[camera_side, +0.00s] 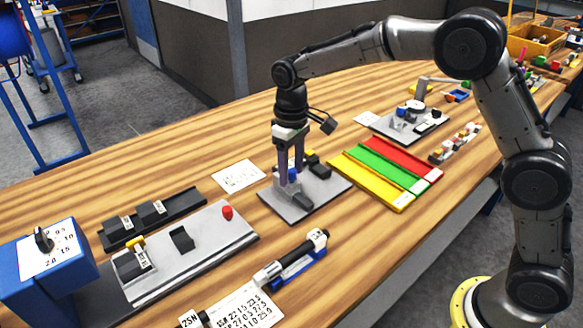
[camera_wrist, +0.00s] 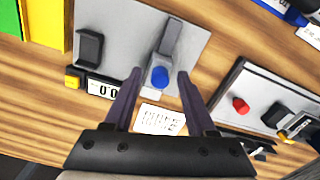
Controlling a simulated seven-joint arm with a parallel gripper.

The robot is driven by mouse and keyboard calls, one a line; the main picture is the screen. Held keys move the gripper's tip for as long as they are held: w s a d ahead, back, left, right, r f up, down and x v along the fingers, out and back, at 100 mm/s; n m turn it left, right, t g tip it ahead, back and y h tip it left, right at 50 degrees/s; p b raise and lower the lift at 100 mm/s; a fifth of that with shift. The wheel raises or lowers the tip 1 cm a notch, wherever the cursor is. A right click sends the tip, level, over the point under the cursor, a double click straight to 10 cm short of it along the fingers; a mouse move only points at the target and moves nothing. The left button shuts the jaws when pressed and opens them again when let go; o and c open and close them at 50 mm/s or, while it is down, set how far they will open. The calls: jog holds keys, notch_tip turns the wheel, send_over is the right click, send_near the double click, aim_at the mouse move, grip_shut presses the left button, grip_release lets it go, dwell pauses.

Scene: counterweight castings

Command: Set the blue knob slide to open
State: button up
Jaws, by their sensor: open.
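The blue knob (camera_side: 292,175) is a short round knob on a dark slide, mounted on a grey plate (camera_side: 333,185) in the middle of the table. In the wrist view the blue knob (camera_wrist: 159,77) shows near the end of a dark grey bar (camera_wrist: 171,38). My gripper (camera_side: 290,176) points down over the plate, with its fingers around the knob's height. In the wrist view my gripper (camera_wrist: 160,73) is open, one finger on each side of the knob, with gaps visible. Any open or shut marking on the slide cannot be read.
A black block (camera_wrist: 90,47) stands on the same plate. A grey fixture with a red knob (camera_side: 227,212) lies to the left. Yellow, green and red channels (camera_side: 372,183) lie to the right. A white paper card (camera_side: 238,176) lies behind the plate.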

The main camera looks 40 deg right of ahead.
jog(key=shift+c, duration=0.3)
grip_shut()
jog(key=shift+s+r, duration=0.1)
dwell(1.0)
